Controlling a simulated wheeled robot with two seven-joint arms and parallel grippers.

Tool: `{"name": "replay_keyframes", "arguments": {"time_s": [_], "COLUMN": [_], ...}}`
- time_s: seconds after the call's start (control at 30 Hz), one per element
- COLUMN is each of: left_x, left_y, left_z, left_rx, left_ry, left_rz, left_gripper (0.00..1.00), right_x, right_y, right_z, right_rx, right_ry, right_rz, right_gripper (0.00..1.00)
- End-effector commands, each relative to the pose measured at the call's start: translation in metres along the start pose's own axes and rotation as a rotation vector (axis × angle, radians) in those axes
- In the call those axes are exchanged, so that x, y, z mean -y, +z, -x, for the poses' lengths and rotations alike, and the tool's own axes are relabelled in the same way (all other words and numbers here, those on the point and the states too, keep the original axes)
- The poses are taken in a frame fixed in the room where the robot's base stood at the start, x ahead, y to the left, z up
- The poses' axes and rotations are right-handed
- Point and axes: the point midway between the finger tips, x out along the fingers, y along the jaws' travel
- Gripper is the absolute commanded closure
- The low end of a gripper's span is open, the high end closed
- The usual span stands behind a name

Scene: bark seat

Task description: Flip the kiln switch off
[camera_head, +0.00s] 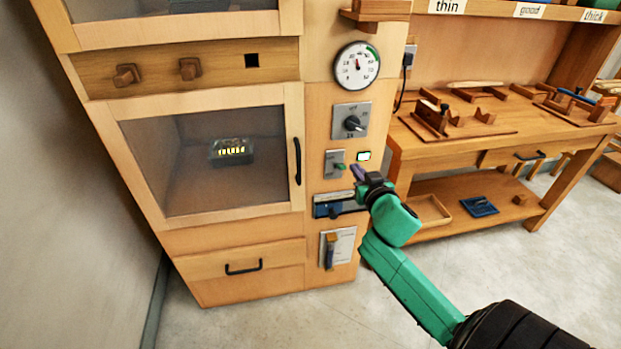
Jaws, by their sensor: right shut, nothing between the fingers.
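The wooden kiln cabinet (318,100) stands at the left with a column of controls on its right side. A grey switch plate (331,160) with a small green toggle (341,167) is at mid height; it appears to be the kiln switch. A small indicator (364,156) just right of it is lit whitish green. My right gripper (355,171) is shut and empty, with its tips just right of the toggle. I cannot tell whether they touch it. My left gripper is not in view.
Above the switch are a rotary knob (353,124) and a round gauge (357,65). Below are a blue-and-metal slider panel (328,206) and a lever plate (345,245). A glass door (190,185) with a black handle (297,162) is left. A workbench (450,148) stands right.

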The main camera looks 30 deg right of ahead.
Motion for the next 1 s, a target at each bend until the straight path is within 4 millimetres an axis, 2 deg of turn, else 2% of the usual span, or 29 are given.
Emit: {"name": "replay_keyframes", "arguments": {"time_s": [0.1,0.47,0.57,0.93,0.97,1.0], "left_x": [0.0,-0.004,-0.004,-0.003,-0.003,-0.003], "left_y": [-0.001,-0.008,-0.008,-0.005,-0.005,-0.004], "left_z": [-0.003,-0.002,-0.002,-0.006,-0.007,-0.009], "left_rx": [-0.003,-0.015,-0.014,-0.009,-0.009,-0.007], "left_ry": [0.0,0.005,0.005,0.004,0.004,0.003], "left_rz": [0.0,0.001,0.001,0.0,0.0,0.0], "left_gripper": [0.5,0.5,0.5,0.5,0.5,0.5], "right_x": [0.002,0.003,0.002,0.002,0.002,0.003], "right_y": [-0.014,-0.015,-0.016,-0.018,-0.017,-0.002], "right_z": [0.005,-0.001,-0.014,-0.095,-0.099,-0.094], "right_rx": [-0.032,-0.032,-0.034,-0.033,-0.032,-0.026], "right_ry": [-0.002,-0.004,-0.004,-0.001,0.0,-0.003], "right_rz": [-0.011,-0.01,-0.01,-0.009,-0.01,-0.01], "right_gripper": [1.0,1.0,1.0,1.0,1.0,1.0]}}
